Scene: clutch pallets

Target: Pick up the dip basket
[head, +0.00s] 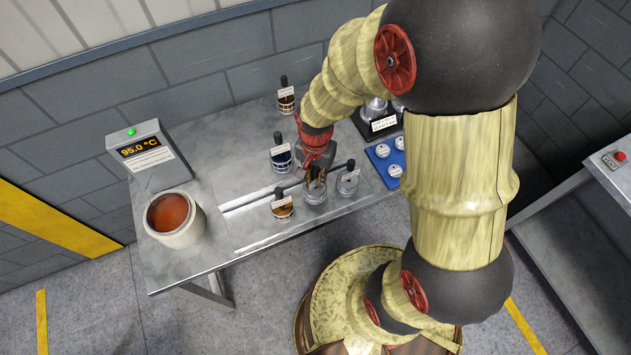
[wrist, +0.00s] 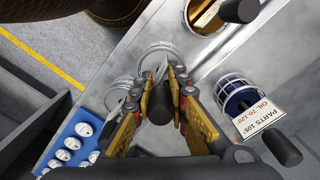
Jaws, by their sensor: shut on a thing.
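Several dip baskets with black upright handles and white tags stand on the steel table. My gripper (head: 317,176) comes down over one of them, a grey wire basket (head: 315,195) near the table's front edge. In the wrist view, my gripper (wrist: 161,98) has its yellow-and-black fingers closed on that basket's dark handle (wrist: 160,104). The wire rim (wrist: 158,48) shows just beyond the fingertips. I cannot tell whether the basket is clear of the table. Its tag is mostly hidden by the fingers.
A grey basket (head: 348,184) stands close on the right, a copper one (head: 282,207) on the left, a blue one (head: 281,160) behind. A pot of orange-brown liquid (head: 174,218) and a 95.0 °C display (head: 141,147) are at the left. A blue tray (head: 382,161) lies right.

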